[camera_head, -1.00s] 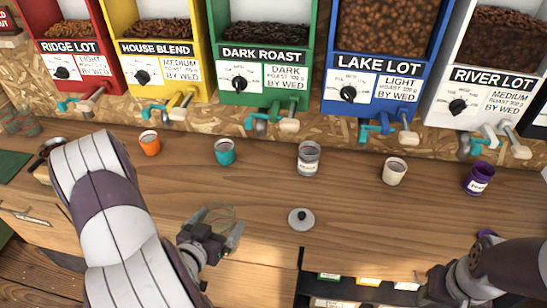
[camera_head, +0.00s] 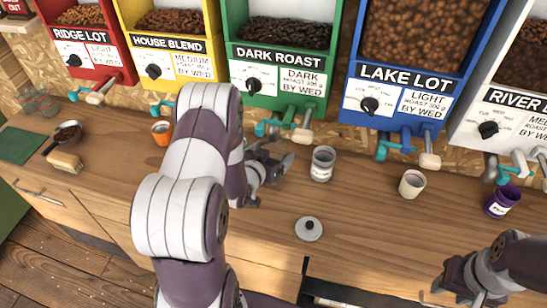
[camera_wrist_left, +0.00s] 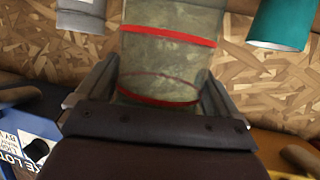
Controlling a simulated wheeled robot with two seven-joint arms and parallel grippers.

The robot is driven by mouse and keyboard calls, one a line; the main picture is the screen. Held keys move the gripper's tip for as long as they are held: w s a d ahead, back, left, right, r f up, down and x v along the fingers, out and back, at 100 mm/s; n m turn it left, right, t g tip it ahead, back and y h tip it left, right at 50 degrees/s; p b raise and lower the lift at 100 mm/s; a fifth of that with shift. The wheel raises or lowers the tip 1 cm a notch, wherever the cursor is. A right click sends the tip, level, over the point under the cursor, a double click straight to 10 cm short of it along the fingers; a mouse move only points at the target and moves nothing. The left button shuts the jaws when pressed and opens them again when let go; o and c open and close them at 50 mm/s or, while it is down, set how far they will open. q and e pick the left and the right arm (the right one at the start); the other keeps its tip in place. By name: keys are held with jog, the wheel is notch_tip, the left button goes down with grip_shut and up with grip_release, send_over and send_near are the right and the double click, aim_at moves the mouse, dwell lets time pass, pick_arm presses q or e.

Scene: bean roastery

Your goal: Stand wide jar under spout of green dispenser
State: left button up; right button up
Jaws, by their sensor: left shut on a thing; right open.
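My left gripper (camera_head: 275,168) is shut on a clear wide jar with red bands, which shows between its fingers in the left wrist view (camera_wrist_left: 165,60). In the head view the jar is hard to make out. The green dispenser (camera_head: 233,35), labelled Dark Roast, stands at the back, with its teal spout (camera_head: 267,127) low at the front. My left gripper is in front of and below this spout. Whether the jar touches the counter, I cannot tell. My right gripper (camera_head: 445,283) is open and empty at lower right.
A grey-lidded jar (camera_head: 322,164) stands close right of my left gripper. A white cup (camera_head: 412,183) and purple cup (camera_head: 502,201) stand further right. A round lid (camera_head: 309,228) lies in front.

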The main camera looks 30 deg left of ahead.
aim_at(278, 154)
pick_arm(q)
jog(key=f, duration=0.3)
jog(key=shift+w+f+p, duration=0.2)
jog(key=shift+w+p, duration=0.1)
jog(key=shift+p, duration=0.05)
jog(key=shift+w+f, duration=0.1)
jog(key=shift+f+b, duration=0.1)
jog(key=shift+b, duration=0.2)
jog(key=o, duration=0.9)
jog(key=shift+c, duration=0.2)
jog(key=shift+r+p, duration=0.3)
jog(key=shift+p, duration=0.1)
jog(key=a+b+v, duration=0.1)
jog(key=v, duration=1.1)
jog(key=s+d+r+g, duration=0.3)
jog(key=s+d+g, duration=0.1)
jog(key=d+g, duration=0.2)
jog(key=s+d+r+g, duration=0.3)
jog(key=s+d+g, duration=0.1)
jog(key=d+g, duration=0.2)
jog(key=shift+s+d+r+m+g+h, duration=0.25)
jog(key=shift+s+m+g+h, duration=0.05)
jog(key=shift+s+m+h, duration=0.1)
